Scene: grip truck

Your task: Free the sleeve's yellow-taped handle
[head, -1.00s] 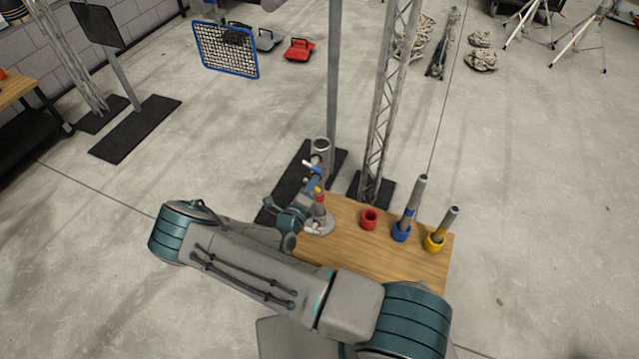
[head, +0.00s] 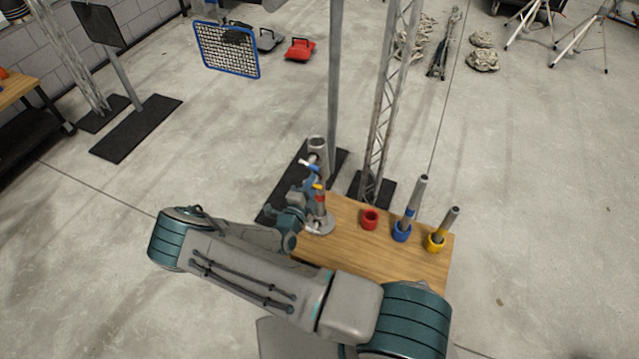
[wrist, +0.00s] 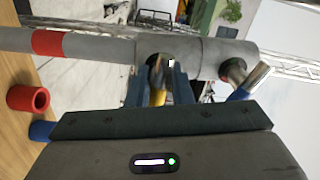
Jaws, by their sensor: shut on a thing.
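A grey sleeve (head: 317,146) stands upright on a post with a red band (head: 320,198) and a round base (head: 321,224) at the table's left end. In the wrist view the sleeve (wrist: 195,57) lies sideways, with two dark openings. The yellow-taped handle (wrist: 158,97) is between my fingers at the opening nearer the red band; its inner end is partly hidden. A blue-taped handle (wrist: 242,93) sticks out at the other opening. My gripper (wrist: 159,88) is shut on the yellow-taped handle; in the head view my wrist is left of the post.
A lattice truss (head: 384,110) and a tall pole (head: 334,80) stand close behind the sleeve.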

